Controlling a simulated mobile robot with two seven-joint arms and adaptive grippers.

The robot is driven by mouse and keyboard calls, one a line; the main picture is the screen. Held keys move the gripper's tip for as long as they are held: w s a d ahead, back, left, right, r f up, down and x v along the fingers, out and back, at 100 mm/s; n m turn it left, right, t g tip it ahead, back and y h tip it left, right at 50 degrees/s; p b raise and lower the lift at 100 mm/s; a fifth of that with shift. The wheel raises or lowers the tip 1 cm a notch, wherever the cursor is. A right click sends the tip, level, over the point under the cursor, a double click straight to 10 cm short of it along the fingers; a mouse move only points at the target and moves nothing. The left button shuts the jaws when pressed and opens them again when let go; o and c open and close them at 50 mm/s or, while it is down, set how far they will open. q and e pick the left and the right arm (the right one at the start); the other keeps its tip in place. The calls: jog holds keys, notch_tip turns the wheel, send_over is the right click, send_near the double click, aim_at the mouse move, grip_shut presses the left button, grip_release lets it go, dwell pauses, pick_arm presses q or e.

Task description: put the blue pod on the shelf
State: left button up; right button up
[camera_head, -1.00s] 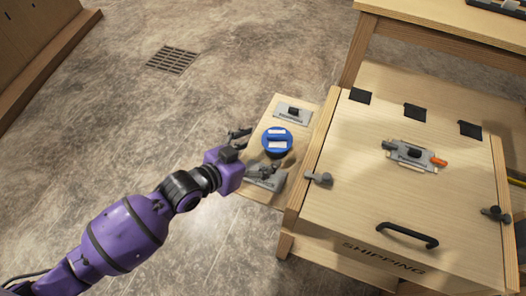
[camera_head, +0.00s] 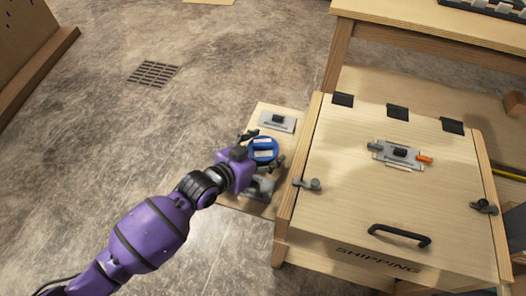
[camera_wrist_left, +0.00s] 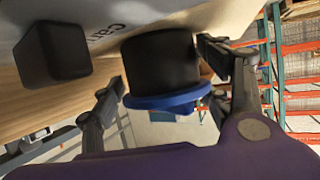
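The blue pod (camera_head: 262,144) has a blue rim, a pale bar on its top and a black body. It stands on the narrow wooden side board (camera_head: 289,108) left of the box. My left gripper (camera_head: 261,151) is open, with one finger on each side of the pod. In the left wrist view, the pod (camera_wrist_left: 165,62) sits between the spread fingers, and a gap shows at the left finger. Whether the right finger touches it I cannot tell. My right gripper is not in view. I cannot tell which surface is the shelf.
A wooden box (camera_head: 345,215) marked SHIPPING, with a black handle (camera_head: 399,236) and clamps, stands close right of the board. A grey plate with a black knob (camera_head: 278,120) lies behind the pod. A wooden table (camera_head: 430,29) stands at the back right. The floor at left is clear.

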pick_arm(q)
jog(key=c, duration=0.8)
